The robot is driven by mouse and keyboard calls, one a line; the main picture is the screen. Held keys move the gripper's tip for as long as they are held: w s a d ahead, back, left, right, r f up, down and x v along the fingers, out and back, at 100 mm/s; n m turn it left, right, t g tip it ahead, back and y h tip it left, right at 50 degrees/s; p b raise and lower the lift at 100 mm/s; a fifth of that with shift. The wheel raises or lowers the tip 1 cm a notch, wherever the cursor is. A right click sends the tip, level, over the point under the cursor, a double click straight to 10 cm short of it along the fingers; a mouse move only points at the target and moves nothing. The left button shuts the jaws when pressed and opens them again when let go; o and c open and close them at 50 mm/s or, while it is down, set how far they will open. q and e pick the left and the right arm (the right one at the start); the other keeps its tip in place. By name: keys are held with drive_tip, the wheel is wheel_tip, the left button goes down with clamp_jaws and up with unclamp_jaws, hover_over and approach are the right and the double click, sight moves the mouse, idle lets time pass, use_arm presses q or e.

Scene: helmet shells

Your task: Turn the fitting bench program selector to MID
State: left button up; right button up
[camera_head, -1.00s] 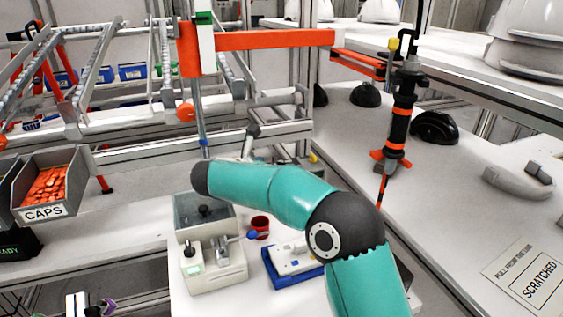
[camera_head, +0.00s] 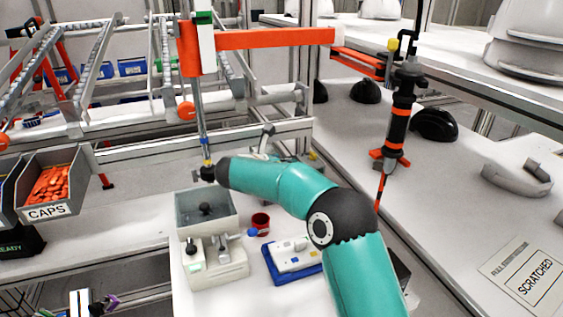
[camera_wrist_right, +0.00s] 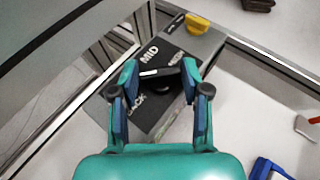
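The program selector is a dark panel (camera_wrist_right: 170,52) in the right wrist view. MID is readable at its upper left and BACK at its lower left; a third label is too blurred to read. Its black knob (camera_wrist_right: 165,77) has a white mark on its left part, pointing left between MID and BACK. My right gripper (camera_wrist_right: 160,73) has its fingers apart, one at each side of the knob. I cannot tell whether both fingers press on it. In the head view my teal right forearm (camera_head: 275,185) hides the selector.
A grey and white device (camera_head: 215,265), a red cup (camera_head: 260,222) and a blue tray (camera_head: 275,275) stand below my forearm. A CAPS bin (camera_head: 85,190) is at the left. A black and orange hanging tool (camera_head: 400,125) is at the right. A yellow part (camera_wrist_right: 197,23) is beside the selector panel.

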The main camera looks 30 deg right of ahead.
drive_tip(key=c, duration=0.4)
drive_tip(key=shift+o, duration=0.2)
idle(0.7)
drive_tip(key=o, duration=1.1)
drive_tip(key=shift+a, duration=0.1)
drive_tip(key=v, duration=1.1)
drive_tip(key=shift+s+a+r, duration=0.1)
drive_tip(key=shift+s+a, duration=0.15)
drive_tip(key=shift+a, duration=0.1)
